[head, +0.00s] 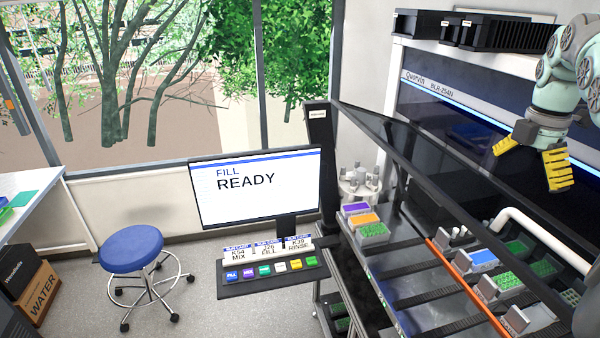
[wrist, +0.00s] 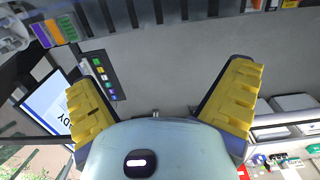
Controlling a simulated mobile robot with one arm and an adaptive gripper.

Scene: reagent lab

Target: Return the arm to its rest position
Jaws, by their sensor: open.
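My gripper (head: 530,158) is at the upper right in the head view, raised above the machine's deck and in front of its dark window. Its two yellow ribbed fingers are spread apart with nothing between them. In the wrist view the open gripper (wrist: 162,100) shows a finger on each side, with grey floor visible between them. My pale green arm reaches in from the right edge of the head view; most of it is out of frame.
A monitor (head: 256,187) reading FILL READY stands left of the machine, above a button panel (head: 272,277). Racks (head: 372,231) and an orange rail (head: 466,285) lie on the deck below my gripper. A blue stool (head: 131,248) stands on open floor.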

